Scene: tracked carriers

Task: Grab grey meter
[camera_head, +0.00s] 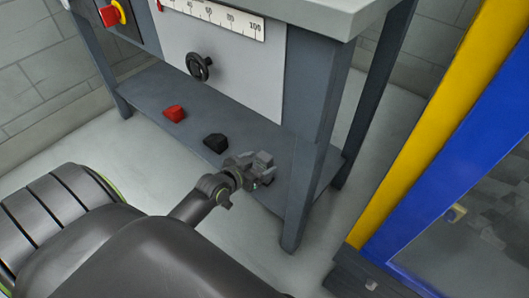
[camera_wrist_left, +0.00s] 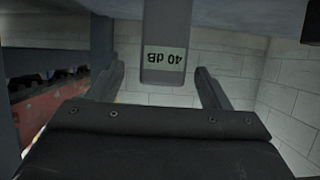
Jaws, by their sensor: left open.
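The grey meter (camera_wrist_left: 166,25) shows in the left wrist view, with a pale label reading "40 dB" upside down. Its lower end lies between the fingers of my left gripper (camera_wrist_left: 158,76), with gaps on both sides. The gripper is open and does not hold it. In the head view my left gripper (camera_head: 254,164) is over the right end of the bench's lower shelf (camera_head: 170,88). There the meter cannot be told clearly apart from the grey fingers. My right gripper is not in view.
A black object (camera_head: 215,142) and a red object (camera_head: 174,113) lie on the shelf to the left of the gripper. A grey bench leg (camera_head: 301,190) stands close on the right. The bench top (camera_head: 330,12) overhangs. A yellow post (camera_head: 432,110) and blue frame stand further right.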

